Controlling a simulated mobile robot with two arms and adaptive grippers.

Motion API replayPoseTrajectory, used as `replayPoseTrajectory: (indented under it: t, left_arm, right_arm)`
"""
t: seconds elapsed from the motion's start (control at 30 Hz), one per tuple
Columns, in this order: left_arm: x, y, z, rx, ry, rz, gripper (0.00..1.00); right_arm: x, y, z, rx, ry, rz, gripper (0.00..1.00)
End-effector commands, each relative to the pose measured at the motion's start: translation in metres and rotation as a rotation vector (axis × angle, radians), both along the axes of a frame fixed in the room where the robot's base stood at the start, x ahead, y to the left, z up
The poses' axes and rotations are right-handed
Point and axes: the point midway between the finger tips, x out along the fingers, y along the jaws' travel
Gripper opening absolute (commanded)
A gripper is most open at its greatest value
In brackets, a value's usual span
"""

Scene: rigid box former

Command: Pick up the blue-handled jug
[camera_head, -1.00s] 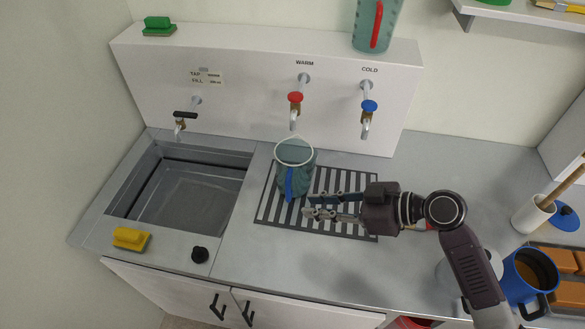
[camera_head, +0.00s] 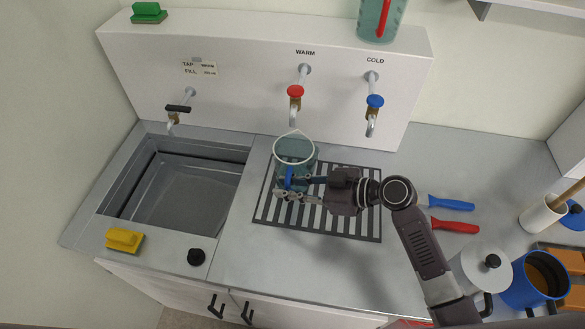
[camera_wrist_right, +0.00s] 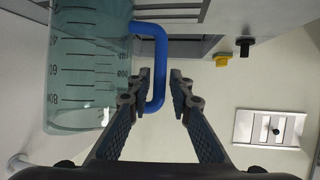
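The blue-handled jug (camera_head: 294,150) is a clear teal measuring jug standing upright on the slatted drain grid (camera_head: 335,222) below the warm tap. Its blue handle (camera_head: 289,178) faces the front. My right gripper (camera_head: 296,188) is at the handle, coming from the right. In the right wrist view the jug (camera_wrist_right: 88,68) fills the upper left, with printed measuring marks. The blue handle (camera_wrist_right: 158,68) reaches between the two open fingers of my right gripper (camera_wrist_right: 162,88), nearer the left finger. A gap shows on the right side. My left gripper is not in view.
A sink basin (camera_head: 185,190) lies to the left, with a yellow sponge (camera_head: 124,239) and black knob (camera_head: 196,256) in front. Warm (camera_head: 295,92) and cold (camera_head: 374,102) taps overhang the grid. A red-handled jug (camera_head: 380,18) stands on the ledge. Pots (camera_head: 534,280) stand at right.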

Motion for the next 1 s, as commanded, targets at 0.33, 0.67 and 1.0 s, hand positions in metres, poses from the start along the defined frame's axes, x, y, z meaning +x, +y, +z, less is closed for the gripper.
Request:
replayPoseTrajectory:
  t: [0.33, 0.67, 1.0]
  left_arm:
    - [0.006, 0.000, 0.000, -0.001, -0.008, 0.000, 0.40]
    - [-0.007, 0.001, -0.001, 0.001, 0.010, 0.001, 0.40]
    - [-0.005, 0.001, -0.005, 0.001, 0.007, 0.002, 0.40]
  right_arm:
    - [0.001, 0.001, -0.001, 0.000, -0.001, -0.001, 0.07]
    - [0.001, 0.001, 0.001, 0.001, -0.004, -0.001, 0.00]
    - [0.000, 0.001, 0.002, 0.000, -0.005, 0.000, 0.00]
